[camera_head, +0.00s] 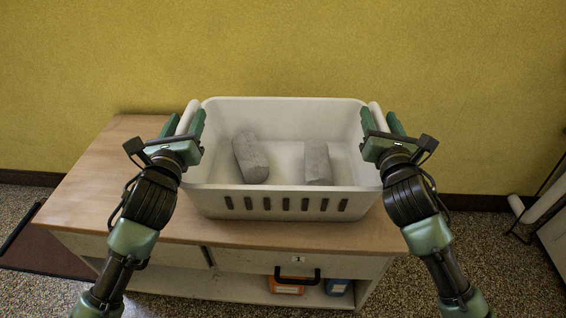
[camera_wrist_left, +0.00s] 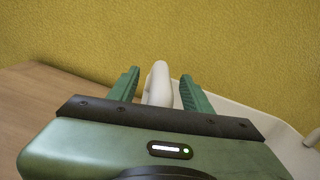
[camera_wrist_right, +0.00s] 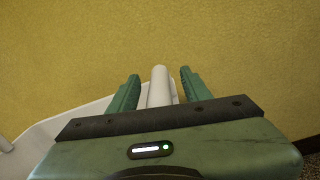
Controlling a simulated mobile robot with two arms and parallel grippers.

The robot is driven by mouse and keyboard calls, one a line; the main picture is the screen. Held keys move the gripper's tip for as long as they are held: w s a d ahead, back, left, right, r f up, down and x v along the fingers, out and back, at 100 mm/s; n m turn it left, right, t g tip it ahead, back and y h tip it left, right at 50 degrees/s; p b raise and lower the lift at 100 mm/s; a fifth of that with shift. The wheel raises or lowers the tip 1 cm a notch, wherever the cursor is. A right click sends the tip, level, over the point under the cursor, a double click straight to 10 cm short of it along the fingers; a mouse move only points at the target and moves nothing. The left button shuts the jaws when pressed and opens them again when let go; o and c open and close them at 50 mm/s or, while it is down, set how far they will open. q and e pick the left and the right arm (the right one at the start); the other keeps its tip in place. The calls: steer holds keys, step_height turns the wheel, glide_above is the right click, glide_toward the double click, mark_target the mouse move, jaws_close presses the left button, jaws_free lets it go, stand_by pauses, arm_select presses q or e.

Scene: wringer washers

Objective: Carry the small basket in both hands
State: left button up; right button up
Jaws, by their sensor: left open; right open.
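The small white basket (camera_head: 278,196) stands upright on a wooden-topped cabinet and holds two grey rolls, one on the left (camera_head: 251,158) and one on the right (camera_head: 317,161). My left gripper (camera_head: 184,125) is open at the basket's left side. In the left wrist view its fingers stand on either side of the white left handle (camera_wrist_left: 158,84), with gaps visible. My right gripper (camera_head: 384,124) is open at the right side. In the right wrist view its fingers stand on either side of the white right handle (camera_wrist_right: 158,88), close to it.
The cabinet top (camera_head: 95,190) is bare on the left. A yellow wall (camera_head: 280,50) rises behind. A rack with a white roller (camera_head: 545,203) stands at the far right.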

arm_select(q)
jaws_close()
arm_select(e)
jaws_close()
stand_by(1.0)
arm_select(q)
steer(key=shift+r, duration=0.3)
arm_select(e)
steer(key=shift+r, duration=0.3)
